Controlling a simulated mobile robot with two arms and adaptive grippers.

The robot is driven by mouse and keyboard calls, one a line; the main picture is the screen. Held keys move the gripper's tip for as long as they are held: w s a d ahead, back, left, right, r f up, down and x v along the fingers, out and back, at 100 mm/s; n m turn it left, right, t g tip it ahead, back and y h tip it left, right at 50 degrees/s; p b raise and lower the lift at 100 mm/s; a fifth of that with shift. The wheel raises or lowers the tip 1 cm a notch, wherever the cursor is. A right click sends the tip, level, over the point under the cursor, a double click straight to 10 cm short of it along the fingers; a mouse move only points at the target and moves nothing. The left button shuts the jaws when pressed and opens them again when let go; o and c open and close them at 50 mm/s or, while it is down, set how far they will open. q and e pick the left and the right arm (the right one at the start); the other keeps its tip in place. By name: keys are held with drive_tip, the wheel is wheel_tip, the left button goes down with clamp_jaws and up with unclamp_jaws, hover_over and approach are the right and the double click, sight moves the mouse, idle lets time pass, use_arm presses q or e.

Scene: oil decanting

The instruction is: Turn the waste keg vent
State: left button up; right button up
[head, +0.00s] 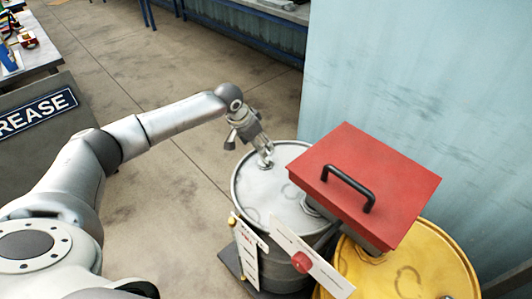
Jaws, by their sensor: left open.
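A grey metal drum (260,205) with a pale lid stands in the middle; I cannot read a label that says it is the waste keg. A small metal fitting (265,163), perhaps the vent, sits near the lid's far left part. My left gripper (266,152) reaches down over this fitting with its fingers open. The fingers partly hide it, and I cannot tell whether they touch it. My right gripper is not in view.
A red box (388,165) with a black handle (350,186) covers the drum's right side. A yellow drum (440,262) stands at the lower right. A red knob (301,262) and white label plates are in front. A pale blue wall (430,80) rises behind.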

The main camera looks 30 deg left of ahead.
sight(265, 160)
use_arm(q)
drive_tip(key=x, duration=0.3)
drive_tip(key=shift+d+f, duration=0.1)
drive_tip(key=shift+f, duration=0.15)
drive_tip(key=x, duration=0.4)
drive_tip(key=shift+w+d+f, duration=0.1)
drive_tip(key=shift+w+f, duration=0.2)
drive_tip(key=shift+f, duration=0.3)
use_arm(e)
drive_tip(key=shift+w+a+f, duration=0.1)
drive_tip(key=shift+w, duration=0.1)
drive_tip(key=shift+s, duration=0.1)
